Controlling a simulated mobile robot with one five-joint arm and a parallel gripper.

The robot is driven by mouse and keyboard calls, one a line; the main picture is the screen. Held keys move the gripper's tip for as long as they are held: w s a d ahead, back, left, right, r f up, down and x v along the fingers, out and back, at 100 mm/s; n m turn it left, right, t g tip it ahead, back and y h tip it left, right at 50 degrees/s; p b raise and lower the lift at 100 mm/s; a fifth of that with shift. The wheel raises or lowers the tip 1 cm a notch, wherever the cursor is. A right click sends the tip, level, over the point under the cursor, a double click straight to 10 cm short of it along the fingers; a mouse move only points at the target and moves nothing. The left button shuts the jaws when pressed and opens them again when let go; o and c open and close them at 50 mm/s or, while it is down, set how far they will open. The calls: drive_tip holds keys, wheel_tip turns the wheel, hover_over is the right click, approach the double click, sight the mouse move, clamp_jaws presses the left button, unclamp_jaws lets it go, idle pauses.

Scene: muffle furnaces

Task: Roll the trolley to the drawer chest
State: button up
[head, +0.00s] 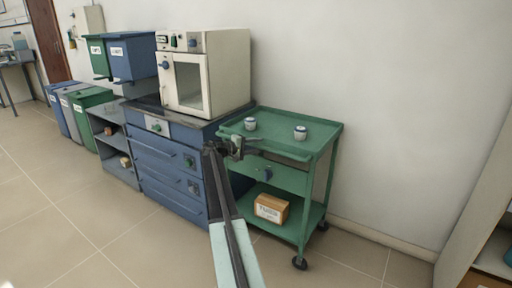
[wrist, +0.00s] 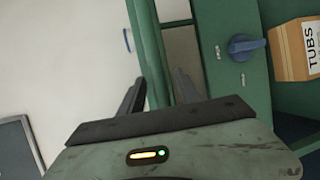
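The green trolley (head: 325,150) stands at the right of the blue drawer chest (head: 165,177), close beside it. From the head view I cannot tell whether they touch. My gripper (head: 232,147) is at the trolley's front left, near the top edge. In the wrist view my gripper (wrist: 158,78) has its fingers apart, with a green bar (wrist: 148,50) of the trolley between them; I see no clear grip on it. The trolley's drawer has a blue knob (wrist: 243,46). My arm hides part of the chest's right side and the trolley's left side.
Two small jars (head: 300,133) stand on the trolley top and a carton (head: 271,208) on its lower shelf. A furnace (head: 215,75) sits on the chest. Grey shelves (head: 112,150) and bins stand left. The front floor is open; a cabinet (head: 470,220) is at right.

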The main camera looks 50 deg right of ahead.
drive_tip(key=shift+a, duration=0.1)
drive_tip(key=p+v, duration=0.1)
drive_tip(key=v, duration=0.6)
drive_tip(key=shift+a, duration=0.3)
drive_tip(key=shift+w, duration=0.15)
